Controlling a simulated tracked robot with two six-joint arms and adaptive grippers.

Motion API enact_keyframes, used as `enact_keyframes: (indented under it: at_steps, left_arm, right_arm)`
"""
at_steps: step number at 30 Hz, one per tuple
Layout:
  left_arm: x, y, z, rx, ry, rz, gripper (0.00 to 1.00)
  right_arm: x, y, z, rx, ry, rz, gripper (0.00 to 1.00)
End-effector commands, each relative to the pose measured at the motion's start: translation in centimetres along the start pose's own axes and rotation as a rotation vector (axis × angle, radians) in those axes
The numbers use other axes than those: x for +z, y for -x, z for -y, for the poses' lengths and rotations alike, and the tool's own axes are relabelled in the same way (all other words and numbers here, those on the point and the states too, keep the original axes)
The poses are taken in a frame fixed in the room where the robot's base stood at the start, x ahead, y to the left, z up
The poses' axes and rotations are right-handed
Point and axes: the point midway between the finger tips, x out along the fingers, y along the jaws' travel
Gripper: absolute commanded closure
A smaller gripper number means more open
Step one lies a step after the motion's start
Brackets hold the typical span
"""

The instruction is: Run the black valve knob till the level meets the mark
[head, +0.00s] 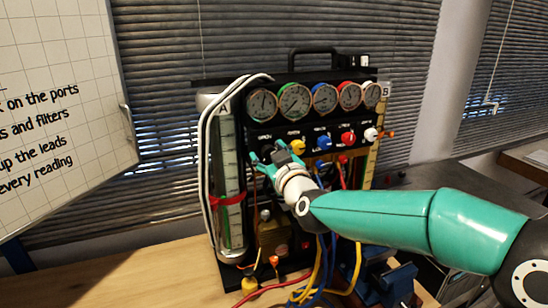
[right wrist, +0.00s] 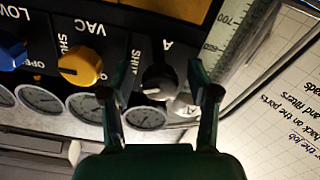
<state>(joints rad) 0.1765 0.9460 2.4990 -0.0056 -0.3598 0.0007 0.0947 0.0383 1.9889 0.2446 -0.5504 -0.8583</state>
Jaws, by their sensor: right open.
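The black valve knob (right wrist: 158,84) shows in the right wrist view, under the label A, with a pale pointer on its face. My right gripper (right wrist: 163,75) is open, with one finger on each side of the knob; I cannot tell whether they touch it. In the head view the right gripper (head: 267,153) is at the panel's left knob and mostly hides it. Glass tube A (head: 231,160) stands at the rig's left side with a red band (head: 228,200) around it. The liquid level is not clear. My left gripper is not in view.
To the right are yellow (head: 297,146), blue (head: 323,141), red (head: 348,138) and white (head: 370,134) knobs, below a row of gauges (head: 295,99). Coloured hoses (head: 322,265) hang in front. A whiteboard (head: 60,110) is at left. The wooden bench (head: 165,275) is clear at front left.

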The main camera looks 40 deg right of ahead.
Motion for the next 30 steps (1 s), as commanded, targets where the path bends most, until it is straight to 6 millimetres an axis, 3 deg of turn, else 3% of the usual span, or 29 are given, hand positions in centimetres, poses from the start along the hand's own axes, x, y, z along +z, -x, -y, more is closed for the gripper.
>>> enact_keyframes:
  at_steps: [5, 21, 30]
  left_arm:
    - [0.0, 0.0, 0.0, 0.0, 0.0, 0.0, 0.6]
    - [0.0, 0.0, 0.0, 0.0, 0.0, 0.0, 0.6]
    - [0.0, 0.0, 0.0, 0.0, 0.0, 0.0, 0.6]
  right_arm:
    - [-0.1, 1.3, 0.0, 0.0, 0.0, -0.002, 0.4]
    - [0.0, 10.9, 0.0, 0.001, -0.001, -0.002, 0.4]
    - [0.1, 12.1, 0.0, 0.0, 0.0, 0.0, 0.4]
